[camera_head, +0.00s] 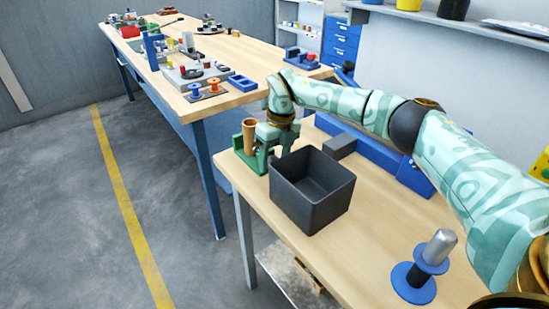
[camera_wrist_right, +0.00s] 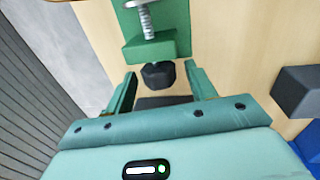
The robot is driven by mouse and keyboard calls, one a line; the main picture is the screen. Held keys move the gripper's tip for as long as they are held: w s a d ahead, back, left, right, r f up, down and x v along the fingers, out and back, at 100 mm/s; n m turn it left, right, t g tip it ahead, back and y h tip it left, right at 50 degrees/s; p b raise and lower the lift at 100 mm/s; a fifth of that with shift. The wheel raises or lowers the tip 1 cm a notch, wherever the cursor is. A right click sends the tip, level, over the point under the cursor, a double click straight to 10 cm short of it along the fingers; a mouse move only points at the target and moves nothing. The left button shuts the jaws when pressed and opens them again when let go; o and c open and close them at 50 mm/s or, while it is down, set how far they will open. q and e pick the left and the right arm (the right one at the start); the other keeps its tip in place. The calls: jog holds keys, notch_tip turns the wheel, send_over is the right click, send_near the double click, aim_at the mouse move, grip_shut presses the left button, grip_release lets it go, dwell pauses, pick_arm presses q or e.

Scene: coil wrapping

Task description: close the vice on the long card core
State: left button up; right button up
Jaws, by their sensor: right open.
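The green vice (camera_head: 240,160) stands at the far left corner of the near table. The brown card core (camera_head: 249,134) stands upright in or against it; I cannot tell if it is gripped. In the right wrist view, the vice (camera_wrist_right: 150,48) shows its metal screw (camera_wrist_right: 148,22) and a black knob (camera_wrist_right: 158,75) at the screw's near end. My right gripper (camera_wrist_right: 160,72) is open, its fingers on either side of the knob, apart from it. In the head view, my right gripper (camera_head: 268,155) is beside the vice. The core is not seen in the wrist view. My left gripper is out of view.
A dark open bin (camera_head: 310,205) stands just in front of the vice and my right gripper. A blue unit with a grey block (camera_head: 340,146) lies behind it. A blue-flanged spool stand (camera_head: 422,275) is near right. The table between is clear.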

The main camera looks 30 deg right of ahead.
jog(key=shift+r, duration=0.1)
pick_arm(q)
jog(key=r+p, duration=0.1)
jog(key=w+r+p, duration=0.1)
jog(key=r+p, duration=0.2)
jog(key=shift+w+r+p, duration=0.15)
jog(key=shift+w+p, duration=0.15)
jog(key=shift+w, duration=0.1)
pick_arm(e)
notch_tip(320, 180, up, 16)
jog(key=d, duration=0.2)
jog(key=shift+d, duration=0.2)
